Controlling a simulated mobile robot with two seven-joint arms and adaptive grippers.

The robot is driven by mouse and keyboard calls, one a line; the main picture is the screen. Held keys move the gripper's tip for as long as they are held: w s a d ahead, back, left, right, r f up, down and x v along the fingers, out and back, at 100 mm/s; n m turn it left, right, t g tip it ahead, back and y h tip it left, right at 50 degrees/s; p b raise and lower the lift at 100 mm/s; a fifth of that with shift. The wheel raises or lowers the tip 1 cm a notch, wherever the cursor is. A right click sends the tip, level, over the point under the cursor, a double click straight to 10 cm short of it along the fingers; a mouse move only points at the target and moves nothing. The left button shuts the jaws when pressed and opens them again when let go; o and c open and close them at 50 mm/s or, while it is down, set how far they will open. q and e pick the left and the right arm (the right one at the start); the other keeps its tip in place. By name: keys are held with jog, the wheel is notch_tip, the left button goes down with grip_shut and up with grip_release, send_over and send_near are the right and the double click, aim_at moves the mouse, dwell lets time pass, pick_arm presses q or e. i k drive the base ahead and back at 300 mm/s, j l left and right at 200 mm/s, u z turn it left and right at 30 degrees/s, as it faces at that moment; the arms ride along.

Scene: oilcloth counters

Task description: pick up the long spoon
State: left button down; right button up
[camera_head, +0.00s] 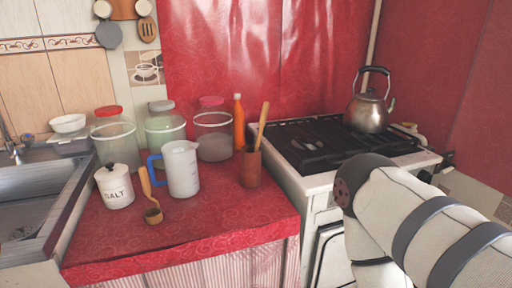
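A wooden long-handled spoon or ladle (153,214) is on the red counter, its bowl toward the front edge. Its handle rises up and left, between the salt jar (116,188) and the blue handle of the measuring jug (182,170). A second wooden utensil (262,124) stands tilted in a brown cup (251,169); its lower end is hidden in the cup. I cannot tell which one is the long spoon. My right arm shows at the lower right, in front of the stove, but its gripper is not in view. My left gripper is not in view.
Lidded jars (166,128) and an orange bottle (238,122) stand along the back of the red counter (220,220). A sink (35,205) is at left. A kettle (368,110) sits on the stove (335,140) at right. The counter's front right is clear.

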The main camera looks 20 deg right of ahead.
aim_at(266, 107)
jog(key=i+l+z, duration=0.1)
jog(key=i+z, duration=0.15)
jog(key=z, duration=0.25)
jog(key=i+z, duration=0.2)
jog(key=z, duration=0.3)
